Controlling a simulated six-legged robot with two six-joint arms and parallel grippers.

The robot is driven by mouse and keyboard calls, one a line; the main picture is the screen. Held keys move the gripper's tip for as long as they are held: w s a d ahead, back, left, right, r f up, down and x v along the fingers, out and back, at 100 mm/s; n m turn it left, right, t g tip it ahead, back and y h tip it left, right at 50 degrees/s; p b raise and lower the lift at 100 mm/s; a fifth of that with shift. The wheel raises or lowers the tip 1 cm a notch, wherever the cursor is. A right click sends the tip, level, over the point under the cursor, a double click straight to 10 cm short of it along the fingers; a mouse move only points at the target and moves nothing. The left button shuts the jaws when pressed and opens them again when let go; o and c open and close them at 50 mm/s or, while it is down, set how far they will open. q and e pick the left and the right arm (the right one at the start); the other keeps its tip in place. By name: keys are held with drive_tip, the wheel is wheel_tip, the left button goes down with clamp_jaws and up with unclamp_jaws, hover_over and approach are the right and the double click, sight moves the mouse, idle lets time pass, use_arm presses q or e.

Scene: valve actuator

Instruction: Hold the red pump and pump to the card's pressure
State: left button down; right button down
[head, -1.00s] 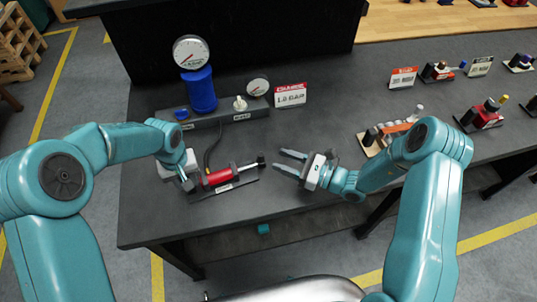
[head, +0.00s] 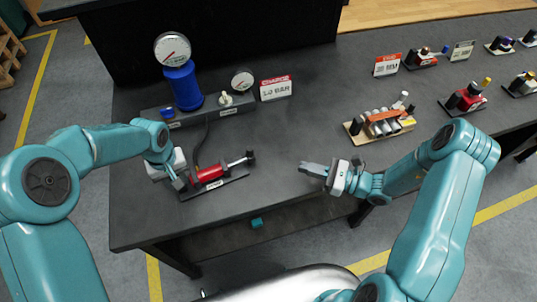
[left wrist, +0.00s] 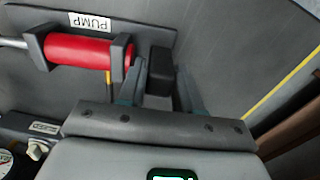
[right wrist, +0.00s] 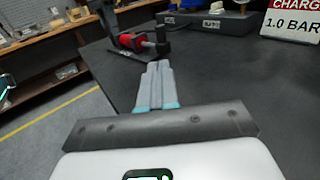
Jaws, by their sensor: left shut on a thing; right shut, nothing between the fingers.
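The red pump (head: 207,174) lies on its black base plate on the dark bench, with a rod and black handle (head: 250,157) at its right end. My left gripper (head: 180,182) is at the pump's left end. In the left wrist view the left fingers (left wrist: 160,90) are shut on a black block (left wrist: 160,68) at the end of the pump (left wrist: 78,50). My right gripper (head: 304,169) is shut and empty, right of the handle and apart from it. The charge card (head: 276,88) reads 1.0 BAR in the right wrist view (right wrist: 293,22).
Behind the pump, a grey manifold (head: 205,113) carries a blue cylinder (head: 183,86) with a large gauge (head: 172,49), a small gauge (head: 242,80) and a white knob (head: 226,98). A wooden tray (head: 360,135) of parts stands right.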

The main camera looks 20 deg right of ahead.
sight(253, 153)
use_arm(q)
drive_tip(key=shift+a, duration=0.1)
use_arm(e)
drive_tip(key=x, duration=1.4)
drive_tip(key=a, duration=0.3)
drive_tip(key=s+a, duration=0.1)
drive_tip(key=a, duration=0.1)
drive_tip(key=shift+a, duration=0.45)
use_arm(q)
drive_tip(key=shift+f, duration=0.1)
use_arm(e)
drive_tip(key=v, duration=1.4)
drive_tip(key=shift+w, duration=0.1)
